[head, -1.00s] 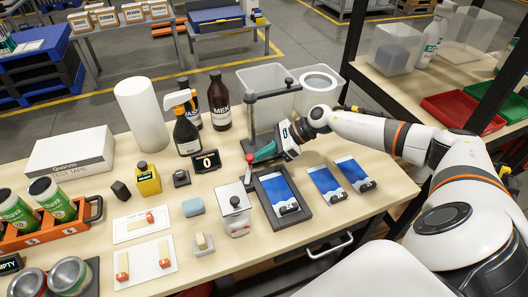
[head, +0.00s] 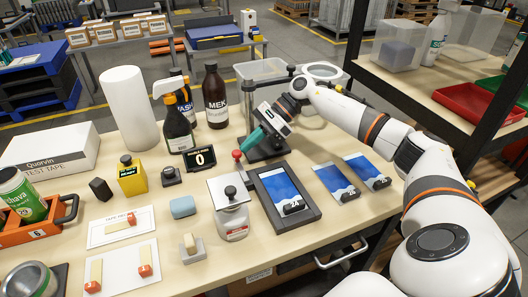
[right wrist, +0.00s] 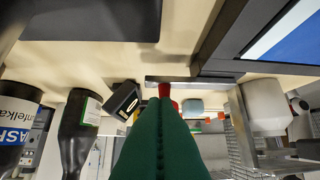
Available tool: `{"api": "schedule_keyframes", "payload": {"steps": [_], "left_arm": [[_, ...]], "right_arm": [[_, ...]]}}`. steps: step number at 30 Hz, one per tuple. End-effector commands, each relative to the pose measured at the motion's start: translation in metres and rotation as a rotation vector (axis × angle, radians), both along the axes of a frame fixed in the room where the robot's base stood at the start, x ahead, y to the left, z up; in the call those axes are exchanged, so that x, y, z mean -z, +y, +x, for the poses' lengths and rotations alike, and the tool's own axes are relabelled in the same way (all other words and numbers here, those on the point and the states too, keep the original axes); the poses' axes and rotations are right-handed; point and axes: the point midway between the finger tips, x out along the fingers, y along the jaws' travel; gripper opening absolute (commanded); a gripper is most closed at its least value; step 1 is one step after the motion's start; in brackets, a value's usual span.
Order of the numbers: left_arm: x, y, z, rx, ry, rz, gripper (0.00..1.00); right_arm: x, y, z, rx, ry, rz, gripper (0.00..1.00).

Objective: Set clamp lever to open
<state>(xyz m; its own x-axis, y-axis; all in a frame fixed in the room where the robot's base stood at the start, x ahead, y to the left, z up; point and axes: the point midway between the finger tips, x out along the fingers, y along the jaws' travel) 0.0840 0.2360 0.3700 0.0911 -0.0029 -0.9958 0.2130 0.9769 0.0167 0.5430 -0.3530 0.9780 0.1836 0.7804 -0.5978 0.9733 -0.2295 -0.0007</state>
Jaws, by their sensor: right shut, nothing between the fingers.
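The clamp lever's red knob (head: 237,154) stands at the upper left corner of the dark frame (head: 312,212) that holds a blue print (head: 281,187). My right gripper (head: 243,149) has teal fingers, shut and empty, with the tips right at the knob. In the right wrist view the shut fingers (right wrist: 160,105) point at the red knob (right wrist: 164,90), which shows just beyond the tips. I cannot tell if they touch. The lever's shaft is mostly hidden. My left gripper is not in view.
A counter display reading 0 (head: 199,157), a spray bottle (head: 178,130) and an MEK bottle (head: 215,98) stand left of the gripper. A white-bodied container (head: 231,218) stands left of the frame. Two blue prints (head: 333,178) lie to its right.

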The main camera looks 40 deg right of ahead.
Motion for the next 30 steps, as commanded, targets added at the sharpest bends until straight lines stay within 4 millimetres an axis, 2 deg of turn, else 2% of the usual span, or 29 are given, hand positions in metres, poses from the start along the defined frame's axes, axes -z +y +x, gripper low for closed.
{"api": "schedule_keyframes", "payload": {"steps": [11,14,24,30], "left_arm": [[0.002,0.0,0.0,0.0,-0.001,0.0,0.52],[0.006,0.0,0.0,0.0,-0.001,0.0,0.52],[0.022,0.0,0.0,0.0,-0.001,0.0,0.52],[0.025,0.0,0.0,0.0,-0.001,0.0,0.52]], "right_arm": [[-0.003,-0.005,-0.001,0.002,-0.002,0.0,0.0],[-0.01,-0.016,-0.003,0.005,-0.002,-0.001,0.0],[-0.053,-0.071,-0.016,0.005,-0.004,0.0,0.0],[-0.069,-0.09,-0.021,0.002,-0.003,0.0,0.0]]}}
